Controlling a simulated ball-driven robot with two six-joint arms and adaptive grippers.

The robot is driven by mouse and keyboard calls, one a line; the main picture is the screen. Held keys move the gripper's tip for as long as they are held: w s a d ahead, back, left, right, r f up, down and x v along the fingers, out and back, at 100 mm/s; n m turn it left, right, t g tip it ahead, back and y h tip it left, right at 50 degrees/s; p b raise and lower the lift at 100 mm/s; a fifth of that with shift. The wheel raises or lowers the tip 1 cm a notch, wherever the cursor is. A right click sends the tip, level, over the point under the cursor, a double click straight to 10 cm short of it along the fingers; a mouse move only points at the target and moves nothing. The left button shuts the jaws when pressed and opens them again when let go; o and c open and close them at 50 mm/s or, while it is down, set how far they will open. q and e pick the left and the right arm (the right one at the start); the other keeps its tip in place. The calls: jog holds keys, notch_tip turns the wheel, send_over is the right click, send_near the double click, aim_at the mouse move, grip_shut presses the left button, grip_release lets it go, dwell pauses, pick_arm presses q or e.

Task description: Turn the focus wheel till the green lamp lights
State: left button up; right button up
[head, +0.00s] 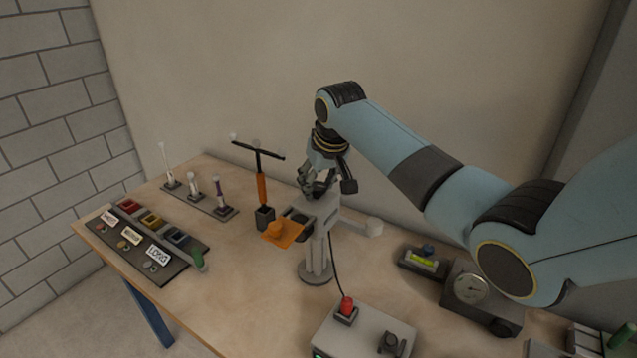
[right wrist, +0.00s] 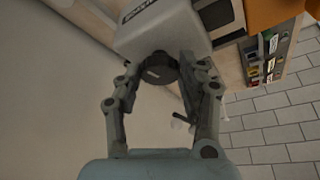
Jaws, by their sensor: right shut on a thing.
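The focus wheel (right wrist: 160,69) is a dark round knob with a pale mark, on the end of a grey housing (right wrist: 160,28) in the right wrist view. My right gripper (right wrist: 160,72) is shut on the wheel, one finger on each side. In the head view my right gripper (head: 320,188) points down at the top of the grey stand device (head: 318,250), and hides the wheel there. A small green glow (head: 318,353) shows at the bottom edge on the front of a grey box; I cannot tell whether it is the lamp. My left gripper is not in view.
An orange plate (head: 290,240) sticks out left of the stand. The grey box (head: 375,325) with a red button and a gauge unit (head: 480,300) stand in front and right. A rack (head: 185,245) of coloured bins is at left. Bare table lies between.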

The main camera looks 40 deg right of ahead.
jog(key=o, duration=1.2)
jog(key=v, duration=1.2)
jog(key=shift+w, duration=0.1)
